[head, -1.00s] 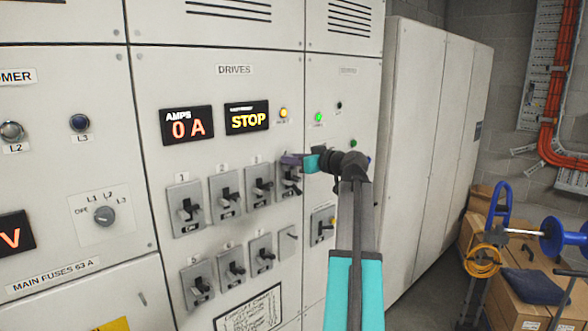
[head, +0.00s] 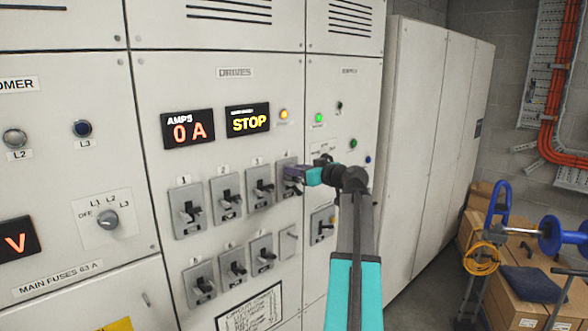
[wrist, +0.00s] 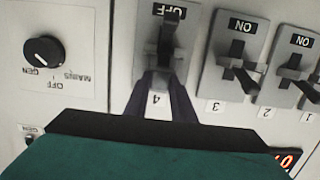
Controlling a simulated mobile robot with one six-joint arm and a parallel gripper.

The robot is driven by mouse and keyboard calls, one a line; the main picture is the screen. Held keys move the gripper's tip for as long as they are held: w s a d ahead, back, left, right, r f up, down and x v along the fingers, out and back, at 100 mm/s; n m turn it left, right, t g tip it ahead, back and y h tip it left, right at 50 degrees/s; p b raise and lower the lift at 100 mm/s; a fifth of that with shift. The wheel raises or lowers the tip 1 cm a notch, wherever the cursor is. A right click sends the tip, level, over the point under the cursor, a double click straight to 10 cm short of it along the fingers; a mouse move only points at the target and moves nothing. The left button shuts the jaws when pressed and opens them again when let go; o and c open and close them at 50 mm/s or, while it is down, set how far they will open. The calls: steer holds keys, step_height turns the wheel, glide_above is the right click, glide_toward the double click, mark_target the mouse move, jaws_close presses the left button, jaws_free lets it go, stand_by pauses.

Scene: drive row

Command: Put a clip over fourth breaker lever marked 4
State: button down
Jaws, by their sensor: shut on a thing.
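The fourth breaker (head: 287,192), at the right end of the upper row, is partly covered by my gripper (head: 290,173). In the wrist view, where the marks appear upside down, the plate (wrist: 146,40) bears "4" and an "OFF" window. Its dark lever (wrist: 171,22) stands toward the picture's top. The two dark purple fingers of my gripper (wrist: 164,78) are close together around the grey and dark lever part. My gripper appears shut on this lever. No separate clip can be made out; the gripped part is partly hidden between the fingers.
Breaker 3 (wrist: 237,68) and breaker 2 (wrist: 290,70) show "ON" close beside the fingers. A rotary switch (wrist: 43,50) is on the other side. A second breaker row (head: 233,266) lies below. Boxes and a blue-handled trolley (head: 500,205) stand at the right.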

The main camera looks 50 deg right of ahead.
steer(key=shift+f+b, duration=0.2)
steer(key=shift+b, duration=0.1)
steer(key=c, duration=1.5)
jaws_free()
steer(key=shift+r+p, duration=0.25)
steer(key=shift+p, duration=0.15)
steer(key=shift+s+a+r+b, duration=0.25)
steer(key=shift+s+b, duration=0.5)
steer(key=shift+s, duration=1.25)
steer(key=shift+s+a+r+b, duration=0.1)
steer(key=shift+s+r+b, duration=0.45)
steer(key=shift+s, duration=1.4)
steer(key=shift+s+a+r+b, duration=0.1)
steer(key=shift+s+b, duration=0.85)
steer(key=shift+s, duration=1.05)
steer(key=shift+f, duration=0.1)
steer(key=shift+s, duration=0.1)
